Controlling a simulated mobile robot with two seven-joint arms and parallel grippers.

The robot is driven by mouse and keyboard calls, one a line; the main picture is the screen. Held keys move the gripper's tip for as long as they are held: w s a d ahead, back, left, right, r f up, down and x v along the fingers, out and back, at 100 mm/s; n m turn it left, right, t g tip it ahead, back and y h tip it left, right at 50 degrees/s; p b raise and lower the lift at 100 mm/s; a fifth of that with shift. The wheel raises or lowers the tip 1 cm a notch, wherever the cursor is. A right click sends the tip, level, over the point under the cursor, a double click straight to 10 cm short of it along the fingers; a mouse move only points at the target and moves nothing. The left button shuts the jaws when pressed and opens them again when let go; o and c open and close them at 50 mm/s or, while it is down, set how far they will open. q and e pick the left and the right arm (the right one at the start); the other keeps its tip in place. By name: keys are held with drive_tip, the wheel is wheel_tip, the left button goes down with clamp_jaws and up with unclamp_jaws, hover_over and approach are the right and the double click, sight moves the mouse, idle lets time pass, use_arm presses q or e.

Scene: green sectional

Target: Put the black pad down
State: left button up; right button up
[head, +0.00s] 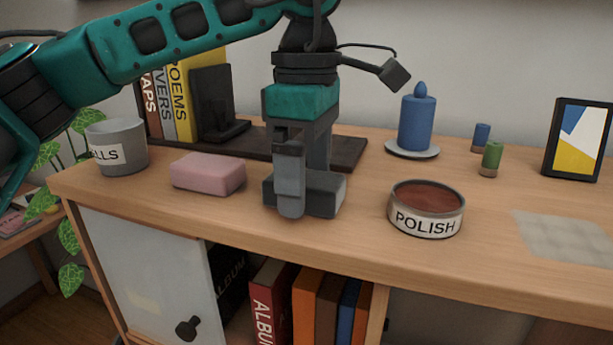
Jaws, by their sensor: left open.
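The black pad (325,192), a dark grey-black block, sits on the wooden cabinet top near its front edge, between the pink block and the polish tin. My left gripper (304,185) points straight down over it with its jaws open. One finger stands in front of the pad and hides part of its near side; the other is behind it. I cannot tell whether the fingers touch the pad. My right gripper is not in view.
A pink block (208,174) and a grey cup (117,147) stand left. A polish tin (427,209) stands close on the right. Behind are a dark board (350,151), books (180,100) and a blue candle (417,124). A pale patch (565,238) lies at right.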

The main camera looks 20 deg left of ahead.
sight(307, 181)
use_arm(q)
wheel_tip(307, 181, up, 12)
drive_tip(key=p, duration=0.2)
drive_tip(key=shift+s+d+r, duration=0.15)
drive_tip(key=shift+s+r, duration=0.05)
drive_tip(key=shift+s, duration=0.1)
drive_tip(key=shift+s+f, duration=0.1)
